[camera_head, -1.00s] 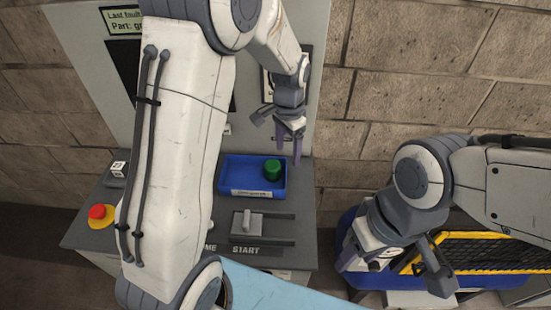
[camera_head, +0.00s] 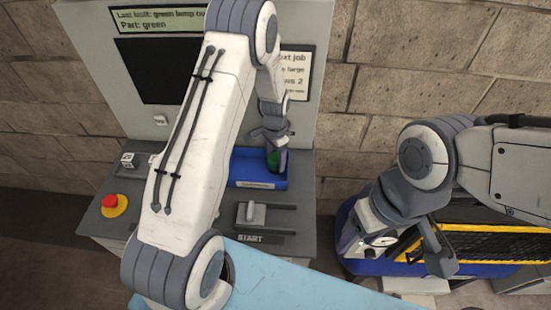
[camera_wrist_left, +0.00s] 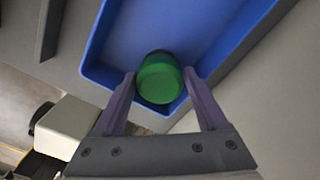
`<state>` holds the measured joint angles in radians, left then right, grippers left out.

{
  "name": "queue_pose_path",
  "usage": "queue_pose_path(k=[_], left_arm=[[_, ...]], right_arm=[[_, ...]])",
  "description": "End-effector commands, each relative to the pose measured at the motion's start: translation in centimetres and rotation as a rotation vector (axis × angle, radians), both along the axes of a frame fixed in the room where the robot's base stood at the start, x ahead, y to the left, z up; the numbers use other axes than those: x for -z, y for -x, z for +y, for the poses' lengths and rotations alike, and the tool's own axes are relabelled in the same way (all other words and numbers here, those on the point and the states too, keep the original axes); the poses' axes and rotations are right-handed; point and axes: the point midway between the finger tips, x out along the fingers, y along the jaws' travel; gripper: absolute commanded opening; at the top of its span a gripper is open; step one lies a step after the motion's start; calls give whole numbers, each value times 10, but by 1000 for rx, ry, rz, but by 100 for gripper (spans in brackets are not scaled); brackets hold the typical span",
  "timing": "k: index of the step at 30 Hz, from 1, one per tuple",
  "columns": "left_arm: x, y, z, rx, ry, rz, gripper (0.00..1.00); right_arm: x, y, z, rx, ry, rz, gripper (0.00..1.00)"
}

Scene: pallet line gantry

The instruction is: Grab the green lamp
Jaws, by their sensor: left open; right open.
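The green lamp (camera_wrist_left: 159,80) is a short green cylinder in the blue tray (camera_wrist_left: 112,50), near the tray's edge in the left wrist view. My left gripper (camera_wrist_left: 158,88) is open, with one finger on each side of the lamp; I cannot tell whether they touch it. My right gripper (camera_head: 405,255) is open and empty, away to the right, in front of a yellow-edged black surface.
The tray sits on a grey console (camera_head: 215,212) with a slide lever (camera_head: 251,212) and a red button (camera_head: 110,201). A panel with a screen (camera_head: 152,75) and a paper notice (camera_head: 296,75) stands behind. A brick wall (camera_head: 440,65) closes the back.

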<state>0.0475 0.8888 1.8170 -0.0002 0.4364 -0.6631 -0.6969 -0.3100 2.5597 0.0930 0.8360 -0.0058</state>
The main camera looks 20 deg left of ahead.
Motion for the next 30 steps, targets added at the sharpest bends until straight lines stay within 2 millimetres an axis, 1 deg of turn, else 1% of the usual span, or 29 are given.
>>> queue_pose_path(k=[1,4,11,12,14,15,16,17,26,30], left_arm=[[4,1,0,0,0,3,74],[11,0,0,0,0,0,74],[13,0,0,-1,0,-1,74],[13,0,0,-1,0,-1,67],[13,0,0,-1,0,-1,44],[13,0,0,-1,0,-1,29],[13,0,0,-1,0,-1,17],[13,0,0,-1,0,-1,8],[11,-1,0,-1,0,-2,8],[5,-1,0,-1,0,-3,8]], right_arm=[[-4,0,0,0,0,0,52],[-6,0,0,-1,0,0,52],[-5,0,0,-1,0,0,52],[-5,0,0,-1,0,0,52],[-5,0,0,-1,0,0,52],[-5,0,0,-1,1,1,52],[-5,0,0,-1,1,1,52],[-5,0,0,-1,1,1,52],[-3,0,0,-1,0,0,52],[2,0,0,0,0,0,52]])
